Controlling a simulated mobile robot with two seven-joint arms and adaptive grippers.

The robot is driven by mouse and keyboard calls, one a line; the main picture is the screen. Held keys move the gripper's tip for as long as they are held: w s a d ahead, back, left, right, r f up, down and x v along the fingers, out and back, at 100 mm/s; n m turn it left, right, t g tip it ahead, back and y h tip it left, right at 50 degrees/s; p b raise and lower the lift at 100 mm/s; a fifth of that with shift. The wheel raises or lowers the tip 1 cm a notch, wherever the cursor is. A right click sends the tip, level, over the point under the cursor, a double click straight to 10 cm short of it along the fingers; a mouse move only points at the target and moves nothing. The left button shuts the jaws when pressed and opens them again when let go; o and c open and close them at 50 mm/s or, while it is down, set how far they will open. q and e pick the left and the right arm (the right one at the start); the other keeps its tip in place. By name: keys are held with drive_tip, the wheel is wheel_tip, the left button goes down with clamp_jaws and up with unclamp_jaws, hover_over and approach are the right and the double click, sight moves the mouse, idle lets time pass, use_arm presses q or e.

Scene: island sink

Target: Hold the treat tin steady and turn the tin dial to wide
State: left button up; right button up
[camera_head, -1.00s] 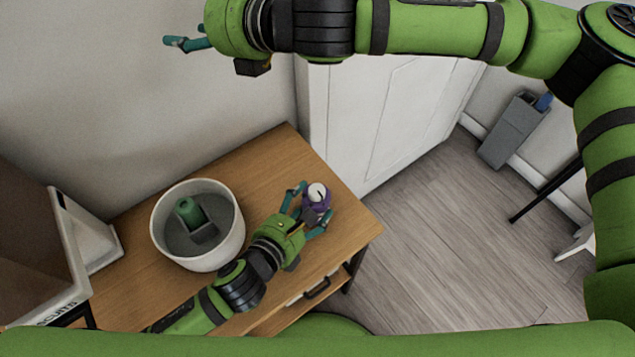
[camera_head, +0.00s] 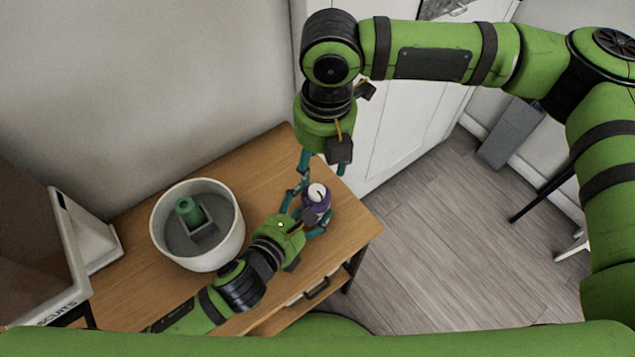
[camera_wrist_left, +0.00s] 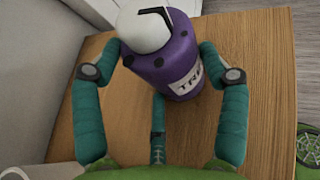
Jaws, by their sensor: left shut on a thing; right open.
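The treat tin (camera_head: 314,208) is purple and stands on the wooden table near its right corner. It also shows in the left wrist view (camera_wrist_left: 165,62), with part of a "TRE…" label. Its white dial (camera_head: 318,192) is on top; the dial (camera_wrist_left: 140,32) has a dark pointer mark in the left wrist view. The dial's scale cannot be read. My left gripper (camera_head: 308,214) is shut on the tin, with one teal finger on each side. My right gripper (camera_head: 322,172) is open and points down, just above and behind the dial in the picture.
A white round bin (camera_head: 236,240) holding a green object (camera_head: 190,212) stands left of the tin on the wooden table (camera_head: 262,160). A white and brown biscuits container (camera_head: 60,300) is at the far left. A white cabinet (camera_head: 400,130) stands behind the table.

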sight(317, 190)
drive_tip(key=f, duration=0.8)
drive_tip(key=shift+w+a+f, duration=0.1)
drive_tip(key=shift+a+f, duration=0.1)
clamp_jaws()
